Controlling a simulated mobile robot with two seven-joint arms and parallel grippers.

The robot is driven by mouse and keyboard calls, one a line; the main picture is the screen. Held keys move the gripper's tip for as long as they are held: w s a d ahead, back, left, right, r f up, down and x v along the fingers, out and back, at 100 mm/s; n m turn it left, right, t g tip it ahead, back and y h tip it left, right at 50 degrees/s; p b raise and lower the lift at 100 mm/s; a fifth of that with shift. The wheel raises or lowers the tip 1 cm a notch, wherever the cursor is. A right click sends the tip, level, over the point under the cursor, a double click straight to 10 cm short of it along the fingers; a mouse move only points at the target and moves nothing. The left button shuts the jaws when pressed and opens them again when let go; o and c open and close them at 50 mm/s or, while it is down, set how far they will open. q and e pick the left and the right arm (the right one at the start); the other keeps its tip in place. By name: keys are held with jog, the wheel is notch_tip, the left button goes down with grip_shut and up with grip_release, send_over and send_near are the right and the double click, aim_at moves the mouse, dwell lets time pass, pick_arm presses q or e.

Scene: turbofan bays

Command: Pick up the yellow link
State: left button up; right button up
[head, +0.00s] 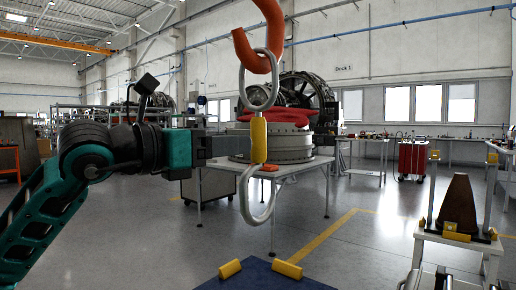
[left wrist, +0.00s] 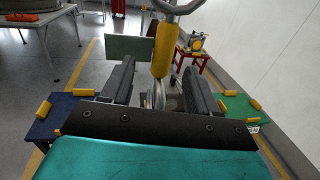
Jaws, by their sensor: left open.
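The yellow link is a silver metal link with a yellow sleeve (head: 259,140) around its middle. My right gripper is not in view.
A grey table (head: 305,166) behind the link bears a round engine part with a red cover. A white stand (head: 455,242) with a brown wedge is at the right. Open floor lies between them.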

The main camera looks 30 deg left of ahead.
aim_at(264, 141)
pick_arm(q)
jog(key=p+x, duration=0.5)
jog(key=x, duration=0.2)
jog(key=shift+d+r, duration=0.15)
jog(key=shift+d, duration=0.05)
jog(key=shift+w+d+p, duration=0.15)
jog(key=shift+w+p, duration=0.2)
jog(key=shift+w, duration=0.3)
jog(key=shift+w+d+f, duration=0.1)
jog(key=shift+w+f, duration=0.15)
jog(key=c, duration=0.4)
grip_shut()
jog(key=shift+r, duration=0.1)
